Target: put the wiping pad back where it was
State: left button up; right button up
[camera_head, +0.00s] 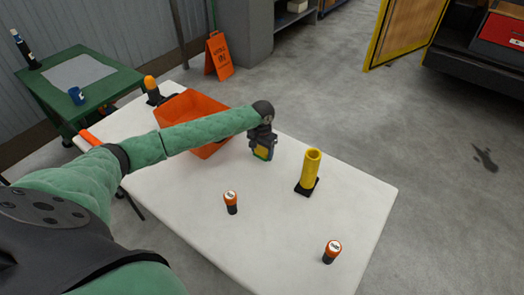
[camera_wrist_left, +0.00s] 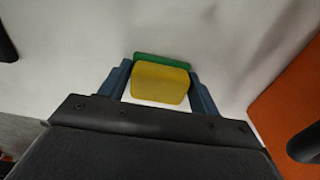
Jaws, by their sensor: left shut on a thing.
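The wiping pad (camera_wrist_left: 160,83) is a small yellow block with a green layer, and it sits between the two blue-grey fingers in the left wrist view. My left gripper (camera_wrist_left: 160,88) is shut on it. In the head view the left gripper (camera_head: 262,153) points down over the white table (camera_head: 190,208), just right of the orange bin, with the pad's yellow and green showing at its tips. I cannot tell whether the pad touches the table. My right gripper is not in view.
An orange bin (camera_head: 188,104) stands left of the gripper, partly behind my arm. A yellow tube on a black base (camera_head: 311,170) stands to the right. Two orange-capped dark cylinders (camera_head: 231,203) (camera_head: 331,252) stand nearer. The table between them is clear.

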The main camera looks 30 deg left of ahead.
aim_at(262, 149)
pick_arm(q)
jog(key=o, duration=1.1)
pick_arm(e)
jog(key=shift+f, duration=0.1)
pick_arm(q)
jog(key=shift+r, duration=0.15)
notch_tip(262, 149, up, 12)
jog(key=b, duration=0.2)
jog(key=shift+b, duration=0.3)
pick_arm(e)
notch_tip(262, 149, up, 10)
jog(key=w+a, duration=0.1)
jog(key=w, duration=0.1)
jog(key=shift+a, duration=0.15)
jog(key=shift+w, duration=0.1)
